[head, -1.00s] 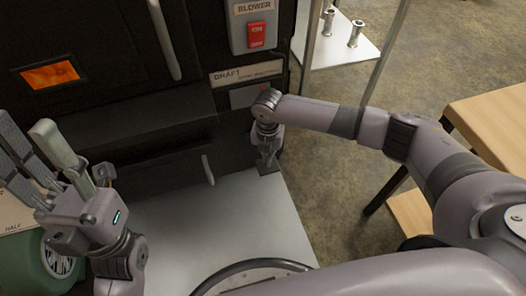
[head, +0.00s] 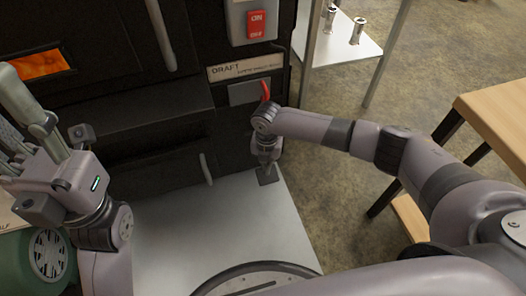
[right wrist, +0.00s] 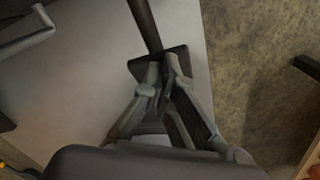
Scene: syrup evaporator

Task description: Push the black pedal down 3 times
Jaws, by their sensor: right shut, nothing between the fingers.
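The black pedal (head: 268,177) is a small dark plate low at the front of the black evaporator, above the right edge of a pale metal floor plate. In the right wrist view the pedal (right wrist: 140,67) joins a dark bar. My right gripper (head: 266,164) is shut and empty, pointing down with its tips at the pedal. In the right wrist view its fingertips overlap the pedal and seem to touch it. My left gripper (head: 28,125) is raised at the left edge, its fingers apart and empty, with some tips cut off by the frame.
A draft panel with a red lever (head: 265,91) is just above my right wrist. A red blower switch (head: 257,24) is higher. A wooden table (head: 495,105) stands at right, a metal shelf (head: 340,42) at back. A green round-vented machine (head: 50,250) is at lower left.

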